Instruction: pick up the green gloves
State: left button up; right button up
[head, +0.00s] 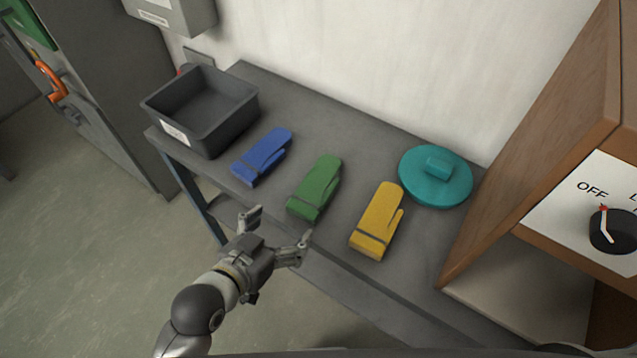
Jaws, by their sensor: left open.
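The green gloves (317,186) show as one mitten shape lying flat on the grey table, between a blue mitten (262,155) on the left and a yellow mitten (378,219) on the right. The cuff of the green one lies near the table's front edge. My left gripper (279,226) is open and empty, just in front of and to the lower left of the green cuff, apart from it. Its fingers point toward the table. My right gripper does not show.
A black bin (202,108) stands at the table's left end. A teal round lid (435,175) lies at the right, beside a wooden cabinet (545,130) with an OFF dial (612,230). The mittens have narrow gaps between them. The wall runs behind the table.

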aim_at(312, 194)
pick_arm(q)
jog(key=shift+t+h, duration=0.3)
jog(key=shift+h, duration=0.1)
jog(key=w+d, duration=0.2)
jog(key=w, duration=0.1)
jog(key=w+d, duration=0.1)
jog(key=shift+w+d+r, duration=0.25)
jog(key=shift+d+r, duration=0.15)
jog(key=shift+p+x, duration=0.65)
jog(key=shift+x, duration=2.15)
jog(key=shift+a+f, duration=0.15)
jog(key=shift+f, duration=0.05)
jog(key=shift+c, duration=0.5)
jog(key=c, duration=1)
jog(key=shift+c, duration=0.5)
jog(key=shift+r, duration=0.1)
